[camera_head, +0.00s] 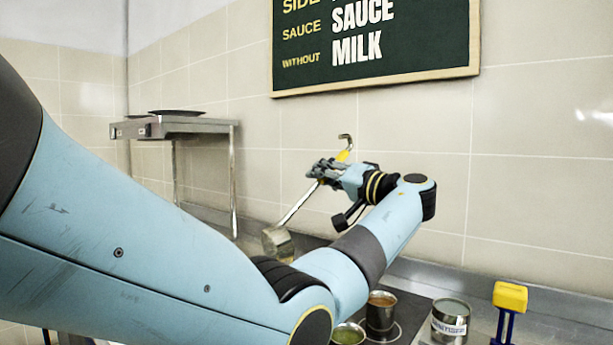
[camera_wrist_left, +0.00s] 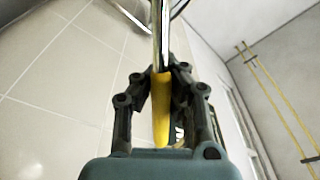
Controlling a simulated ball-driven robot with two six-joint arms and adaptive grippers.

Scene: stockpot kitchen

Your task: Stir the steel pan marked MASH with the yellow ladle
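The yellow ladle has a steel shaft, a yellow grip (camera_head: 344,155) and a steel bowl (camera_head: 278,243). It hangs tilted in the air, bowl down to the left. My left gripper (camera_head: 328,172) is shut on its grip. In the left wrist view the yellow grip (camera_wrist_left: 161,110) lies between the fingers (camera_wrist_left: 162,80). Below the arm stand a steel pot with brown-orange contents (camera_head: 381,316) and one with green contents (camera_head: 348,335), partly hidden by my arm. A steel container with a white label (camera_head: 450,322) stands right of them; I cannot read MASH anywhere. My right gripper is out of view.
A steel shelf (camera_head: 172,127) with a dark plate (camera_head: 177,112) is at the back left. A yellow-topped blue stand (camera_head: 510,297) stands at the right. A menu board (camera_head: 376,45) hangs on the tiled wall behind. The air around the ladle bowl looks clear.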

